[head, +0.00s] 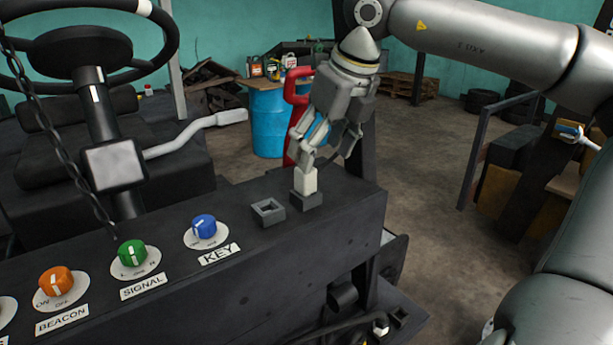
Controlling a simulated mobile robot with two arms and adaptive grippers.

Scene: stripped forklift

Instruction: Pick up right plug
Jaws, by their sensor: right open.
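A white plug (307,182) stands upright in a dark square socket (307,201) at the right end of the panel top. An empty square socket (268,212) is just left of it. My right gripper (322,155) is open and points down directly above the white plug, its fingers close to the plug's top. Whether a finger touches the plug, I cannot tell. A second light plug (380,326) shows low on the forklift's side, beside another dark square socket (400,317). My left gripper is not in view.
The black panel carries blue KEY (204,227), green SIGNAL (132,253) and orange BEACON (55,281) knobs. A red handle (294,95) rises behind the gripper. The steering wheel (75,45) and grey lever (195,131) are at left. Open floor lies to the right.

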